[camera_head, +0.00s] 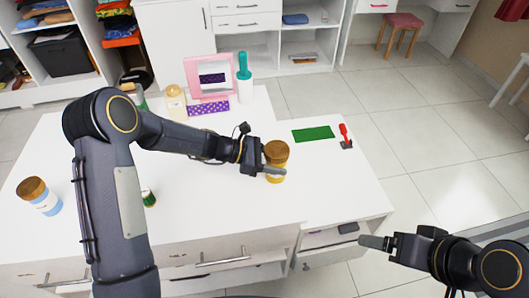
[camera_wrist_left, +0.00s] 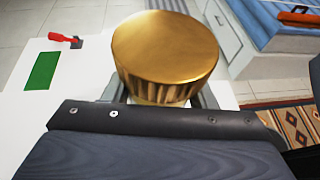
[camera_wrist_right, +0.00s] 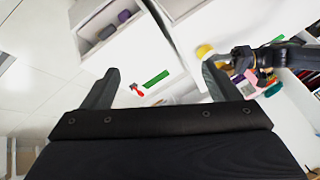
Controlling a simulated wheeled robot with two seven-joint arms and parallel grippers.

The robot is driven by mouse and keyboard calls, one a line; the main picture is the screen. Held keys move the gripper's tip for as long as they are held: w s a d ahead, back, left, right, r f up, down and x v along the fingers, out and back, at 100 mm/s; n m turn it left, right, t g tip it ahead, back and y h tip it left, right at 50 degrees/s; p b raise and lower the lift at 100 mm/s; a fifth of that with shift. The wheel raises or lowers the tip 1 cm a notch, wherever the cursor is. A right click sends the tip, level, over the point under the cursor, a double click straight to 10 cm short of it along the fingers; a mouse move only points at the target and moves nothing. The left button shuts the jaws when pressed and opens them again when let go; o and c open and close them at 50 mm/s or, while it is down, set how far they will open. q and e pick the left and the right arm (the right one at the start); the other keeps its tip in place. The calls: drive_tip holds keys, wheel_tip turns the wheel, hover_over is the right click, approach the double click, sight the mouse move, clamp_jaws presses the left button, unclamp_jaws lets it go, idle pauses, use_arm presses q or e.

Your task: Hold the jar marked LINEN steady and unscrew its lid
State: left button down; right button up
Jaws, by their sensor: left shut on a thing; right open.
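A jar with a ribbed gold-brown lid and yellowish body (camera_head: 277,176) stands upright near the front right of the white top. My left gripper (camera_head: 266,167) is shut around this jar, just below the lid. In the left wrist view the lid (camera_wrist_left: 166,48) sits on the jar between the fingers. I cannot read a LINEN label on it; the fingers hide part of its body. My right gripper (camera_head: 378,243) is off the front right edge, apart from the jar. In the right wrist view its fingers (camera_wrist_right: 161,85) are spread and empty.
Another brown-lidded jar with a blue and white label (camera_head: 45,203) stands at the left. A pale jar (camera_head: 175,104), pink mirror (camera_head: 187,72) and teal-topped bottle (camera_head: 244,85) stand at the back. A green mat (camera_head: 313,134) and red-handled tool (camera_head: 344,132) lie right.

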drive_tip(key=w+r+m+g, duration=0.25)
drive_tip(key=w+r, duration=0.25)
drive_tip(key=w, duration=0.4)
drive_tip(key=m+g+h, duration=0.3)
drive_tip(key=m+h, duration=0.1)
drive_tip(key=m, duration=0.6)
hover_over(275, 148)
drive_tip(key=f, duration=0.3)
drive_tip(key=shift+s+d+f, duration=0.1)
drive_tip(key=shift+d+f, duration=0.2)
drive_tip(key=shift+f, duration=0.05)
drive_tip(key=shift+a+f+m, duration=0.2)
drive_tip(key=shift+a+m, duration=0.05)
drive_tip(key=shift+a, duration=0.05)
drive_tip(key=shift+f, duration=3.95)
